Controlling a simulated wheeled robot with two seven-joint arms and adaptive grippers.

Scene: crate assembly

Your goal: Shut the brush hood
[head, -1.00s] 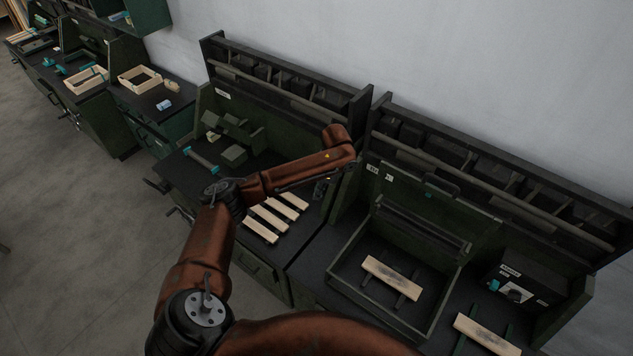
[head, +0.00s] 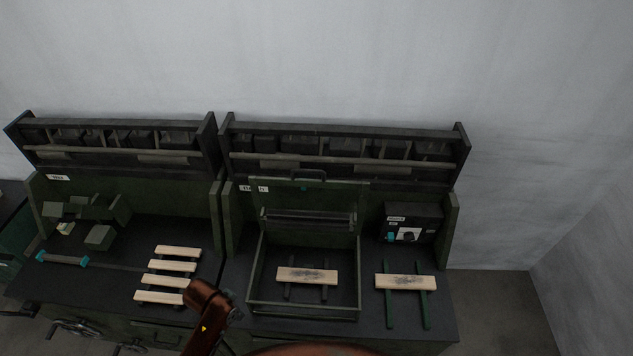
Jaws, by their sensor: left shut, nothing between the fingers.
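The brush hood (head: 335,194) is a dark green lid with a handle on its top edge. It stands open, raised at the back of a low open-topped box (head: 254,277) on the right-hand bench. A long brush roller (head: 310,217) runs across below the lid. A wooden board (head: 307,276) with dark smudges lies on rails inside the box. My left gripper (head: 232,311) is at the front left of the box, small and dark in the view, shut and empty. It is well below and in front of the raised lid. My right gripper is not in view.
Another smudged board (head: 405,282) rests on green rails right of the box. A black control unit (head: 411,222) stands behind it. Several wooden slats (head: 173,267) and a teal-ended bar (head: 62,259) lie on the left bench. Shelves (head: 345,146) line the back.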

